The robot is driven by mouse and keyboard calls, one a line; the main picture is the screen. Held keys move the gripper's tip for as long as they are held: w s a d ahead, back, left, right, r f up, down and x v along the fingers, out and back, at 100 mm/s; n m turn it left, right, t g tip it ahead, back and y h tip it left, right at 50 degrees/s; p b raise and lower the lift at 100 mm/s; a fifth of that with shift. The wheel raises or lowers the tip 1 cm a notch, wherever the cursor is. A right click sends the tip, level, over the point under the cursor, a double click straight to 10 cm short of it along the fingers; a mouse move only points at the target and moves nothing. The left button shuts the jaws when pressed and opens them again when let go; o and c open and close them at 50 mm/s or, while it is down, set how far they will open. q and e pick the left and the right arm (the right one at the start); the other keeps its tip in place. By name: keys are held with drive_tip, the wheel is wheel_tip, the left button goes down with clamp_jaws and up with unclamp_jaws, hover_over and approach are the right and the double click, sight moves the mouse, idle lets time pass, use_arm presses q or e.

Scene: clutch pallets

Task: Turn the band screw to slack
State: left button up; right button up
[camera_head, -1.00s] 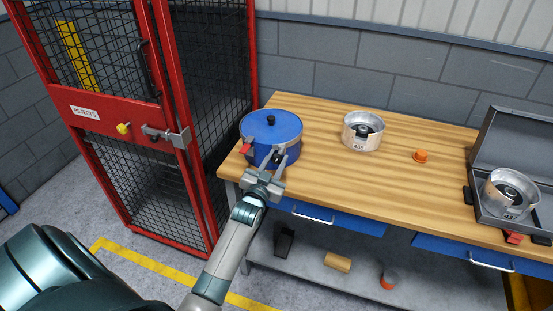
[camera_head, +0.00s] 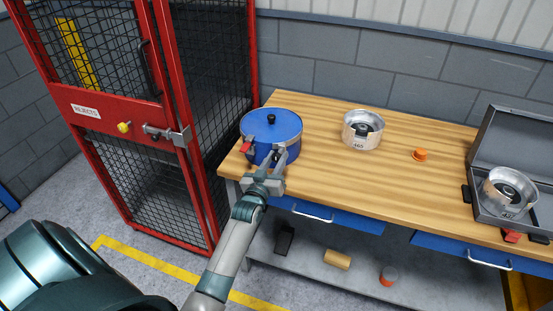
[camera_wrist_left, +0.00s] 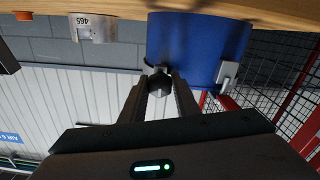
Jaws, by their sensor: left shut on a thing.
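The blue round drum (camera_head: 268,130) with a black knob on its lid and a red tab (camera_head: 246,147) at its side stands at the left front of the wooden bench. It also shows in the left wrist view (camera_wrist_left: 205,45). My left gripper (camera_head: 272,158) is at the drum's front side. In the left wrist view its fingers (camera_wrist_left: 158,92) are closed on a small grey faceted piece, the band screw (camera_wrist_left: 158,80), against the drum wall. The fingers hide part of the screw. My right gripper is not in view.
On the bench (camera_head: 330,185) are a metal housing marked 465 (camera_head: 362,130), an orange cap (camera_head: 420,155) and an open grey case (camera_head: 480,205) holding another housing. A red mesh reject cage (camera_head: 150,120) stands close on the left.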

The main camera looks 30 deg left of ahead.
use_arm(q)
drive_tip(key=shift+f, duration=0.1)
drive_tip(key=o, duration=1)
drive_tip(key=shift+o, duration=0.2)
drive_tip(key=shift+b+v, duration=0.3)
drive_tip(key=shift+v, duration=0.5)
drive_tip(key=b+v, duration=0.4)
drive_tip(key=v, duration=1.2)
drive_tip(key=shift+w+a+f, duration=0.1)
